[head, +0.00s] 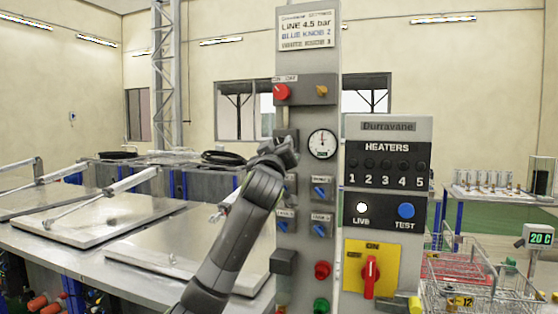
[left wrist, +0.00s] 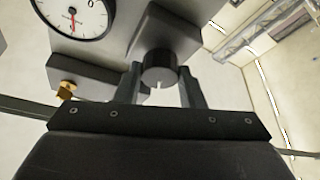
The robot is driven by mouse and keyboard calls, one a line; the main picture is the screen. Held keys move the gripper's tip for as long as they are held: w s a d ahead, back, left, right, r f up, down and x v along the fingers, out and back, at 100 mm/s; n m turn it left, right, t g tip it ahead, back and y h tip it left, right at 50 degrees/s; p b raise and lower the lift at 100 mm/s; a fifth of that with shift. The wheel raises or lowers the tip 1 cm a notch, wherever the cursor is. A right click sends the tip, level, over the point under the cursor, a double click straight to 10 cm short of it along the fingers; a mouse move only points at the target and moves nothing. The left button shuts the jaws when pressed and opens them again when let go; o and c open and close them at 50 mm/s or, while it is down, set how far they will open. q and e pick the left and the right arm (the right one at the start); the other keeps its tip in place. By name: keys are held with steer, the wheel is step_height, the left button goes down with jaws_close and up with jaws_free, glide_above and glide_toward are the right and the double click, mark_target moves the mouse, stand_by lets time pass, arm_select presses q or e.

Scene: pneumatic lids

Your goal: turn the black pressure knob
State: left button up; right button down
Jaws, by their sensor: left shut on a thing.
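The black pressure knob (left wrist: 159,70) shows in the left wrist view, on its mount on the grey panel. A white mark is on its lower rim. My left gripper (left wrist: 160,85) is shut on the knob, one finger on each side. In the head view my left gripper (head: 283,148) reaches the left side of the column and hides the knob. The pressure gauge (head: 322,144) is beside it; it also shows in the left wrist view (left wrist: 75,15), its red needle near the bottom of the dial there. My right gripper is not clearly in view.
Several blue knobs (head: 320,192) sit below the gauge. A red knob (head: 281,92) is above it. A heater panel (head: 388,165) and a red switch on a yellow plate (head: 370,277) stand to the right. Flat metal lids (head: 98,217) cover the benches at left.

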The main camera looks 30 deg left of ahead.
arm_select(q)
steer(key=shift+f+n+g+y+b, duration=0.1)
steer(key=shift+n+g+y+b, duration=0.3)
steer(key=shift+n, duration=0.5)
steer(key=o, duration=1)
steer(key=shift+s+d, duration=0.1)
steer(key=b+v, duration=0.6)
steer(key=v, duration=1.1)
steer(key=shift+s+f+b, duration=0.1)
steer(key=shift+b, duration=0.2)
